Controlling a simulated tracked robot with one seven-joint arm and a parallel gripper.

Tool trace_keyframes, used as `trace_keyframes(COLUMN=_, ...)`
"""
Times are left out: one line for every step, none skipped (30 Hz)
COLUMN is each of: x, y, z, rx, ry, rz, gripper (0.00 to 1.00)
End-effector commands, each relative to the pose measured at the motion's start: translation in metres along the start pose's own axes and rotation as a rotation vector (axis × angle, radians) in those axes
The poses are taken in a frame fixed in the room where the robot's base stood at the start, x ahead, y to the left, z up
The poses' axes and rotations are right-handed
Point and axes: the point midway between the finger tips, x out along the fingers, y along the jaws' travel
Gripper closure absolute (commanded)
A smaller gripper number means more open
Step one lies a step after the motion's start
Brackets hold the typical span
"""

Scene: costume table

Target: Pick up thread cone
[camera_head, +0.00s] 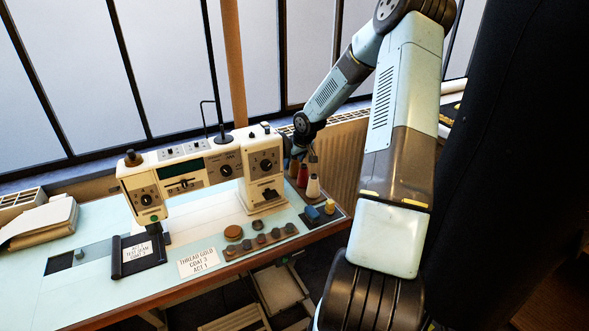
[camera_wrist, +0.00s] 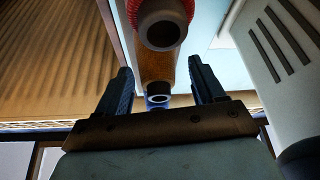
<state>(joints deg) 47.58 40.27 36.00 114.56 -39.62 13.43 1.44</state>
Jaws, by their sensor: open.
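Several thread cones stand on the table's right end. In the head view there are a red cone (camera_head: 303,176) and a pale cone (camera_head: 313,187) in front of it. My gripper (camera_wrist: 162,82) is open in the wrist view, its two dark fingers apart. A red cone with a hollow grey tube end (camera_wrist: 162,32) shows beyond the fingertips. A smaller dark blue piece with a pale ring end (camera_wrist: 157,100) shows between the fingers, apart from both.
The cream sewing machine (camera_head: 222,168) stands left of the cones. Round brown pieces (camera_head: 233,232) and a note reading "THREAD GOLD" (camera_head: 198,262) lie before the machine. A ribbed radiator (camera_head: 340,150) is behind.

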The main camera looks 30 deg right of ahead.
Motion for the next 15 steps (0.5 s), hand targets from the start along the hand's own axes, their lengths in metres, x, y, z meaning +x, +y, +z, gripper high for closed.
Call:
trace_keyframes(x=0.0018, y=-0.0001, z=-0.0002, rx=0.0, ry=0.0, rz=0.0, gripper=0.32)
trace_keyframes(x=0.0023, y=0.0001, z=-0.0002, rx=0.0, ry=0.0, rz=0.0, gripper=0.32)
trace_keyframes(x=0.0026, y=0.0002, z=-0.0002, rx=0.001, ry=0.0, rz=0.0, gripper=0.32)
trace_keyframes(x=0.0026, y=0.0003, z=-0.0002, rx=0.001, ry=0.001, rz=0.001, gripper=0.32)
trace_keyframes(x=0.0026, y=0.0003, z=-0.0002, rx=0.001, ry=0.001, rz=0.001, gripper=0.32)
trace_keyframes(x=0.0024, y=0.0006, z=-0.0001, rx=0.001, ry=0.001, rz=0.001, gripper=0.32)
trace_keyframes(x=0.0023, y=0.001, z=0.0001, rx=0.002, ry=0.001, rz=0.001, gripper=0.32)
trace_keyframes(x=0.0023, y=0.0011, z=0.0001, rx=0.002, ry=0.001, rz=0.001, gripper=0.32)
trace_keyframes(x=0.0022, y=0.0011, z=0.0002, rx=0.002, ry=0.001, rz=0.001, gripper=0.35)
trace_keyframes(x=0.0022, y=0.0011, z=0.0002, rx=0.002, ry=0.001, rz=0.001, gripper=0.37)
trace_keyframes(x=0.0022, y=0.0011, z=0.0002, rx=0.002, ry=0.001, rz=0.001, gripper=0.4)
trace_keyframes(x=0.0022, y=0.0011, z=0.0002, rx=0.002, ry=0.001, rz=0.001, gripper=0.44)
trace_keyframes(x=0.0022, y=0.0011, z=0.0001, rx=0.002, ry=0.001, rz=0.001, gripper=0.47)
trace_keyframes(x=0.0022, y=0.0011, z=0.0002, rx=0.002, ry=0.001, rz=0.001, gripper=0.5)
trace_keyframes(x=0.0022, y=0.0011, z=0.0002, rx=0.002, ry=0.001, rz=0.001, gripper=0.54)
